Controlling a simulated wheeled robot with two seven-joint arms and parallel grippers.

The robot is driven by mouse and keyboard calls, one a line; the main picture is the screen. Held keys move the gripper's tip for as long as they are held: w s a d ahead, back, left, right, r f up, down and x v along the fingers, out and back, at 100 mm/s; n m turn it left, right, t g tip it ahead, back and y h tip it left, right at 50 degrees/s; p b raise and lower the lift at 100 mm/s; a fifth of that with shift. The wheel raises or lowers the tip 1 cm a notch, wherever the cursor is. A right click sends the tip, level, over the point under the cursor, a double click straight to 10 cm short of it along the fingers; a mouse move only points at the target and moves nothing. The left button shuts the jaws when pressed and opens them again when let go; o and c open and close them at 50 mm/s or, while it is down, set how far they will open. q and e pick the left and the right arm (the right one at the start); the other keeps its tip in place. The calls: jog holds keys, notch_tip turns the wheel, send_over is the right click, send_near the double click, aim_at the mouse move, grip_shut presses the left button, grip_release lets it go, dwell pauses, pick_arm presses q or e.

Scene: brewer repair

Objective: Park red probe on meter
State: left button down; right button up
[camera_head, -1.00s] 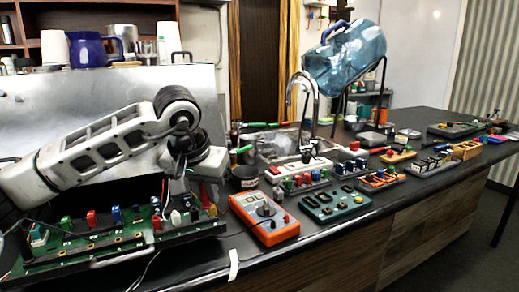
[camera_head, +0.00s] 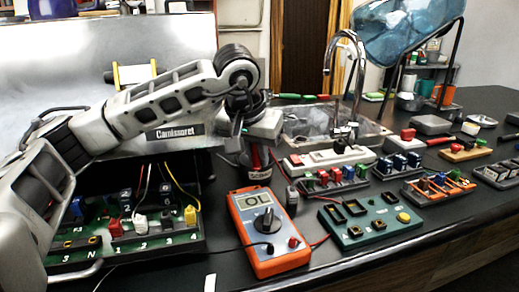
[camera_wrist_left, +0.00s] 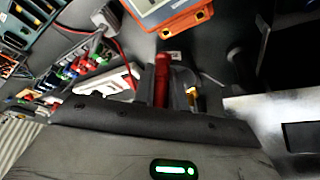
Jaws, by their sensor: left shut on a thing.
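The orange meter (camera_head: 284,262) lies on the dark counter, its display reading "OL". In the left wrist view, the meter's orange edge (camera_wrist_left: 186,20) shows at the top. My left gripper (camera_head: 256,150) hangs behind the meter's far end. It is shut on the red probe (camera_wrist_left: 162,72), which shows upright in the wrist view, apart from the meter's edge there. In the head view, a small red part of the probe (camera_head: 256,159) shows below the gripper. The fingertips are partly hidden. My right gripper is not in view.
A circuit board (camera_head: 120,250) with terminals and wires sits left of the meter. A green module (camera_head: 366,222) lies to its right. A white power strip (camera_head: 328,158), a sink and a tap (camera_head: 347,70) stand behind. The counter in front of the meter is clear.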

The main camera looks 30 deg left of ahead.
aim_at(256, 168)
pick_arm(q)
jog(key=shift+f+b, duration=0.9)
jog(key=shift+f, duration=0.7)
jog(key=shift+f+b, duration=0.5)
jog(key=shift+f, duration=0.25)
dwell(1.0)
jog(key=c, duration=1.3)
grip_release()
jog(key=shift+c, duration=0.2)
jog(key=p+v, duration=0.1)
jog(key=v, duration=1.5)
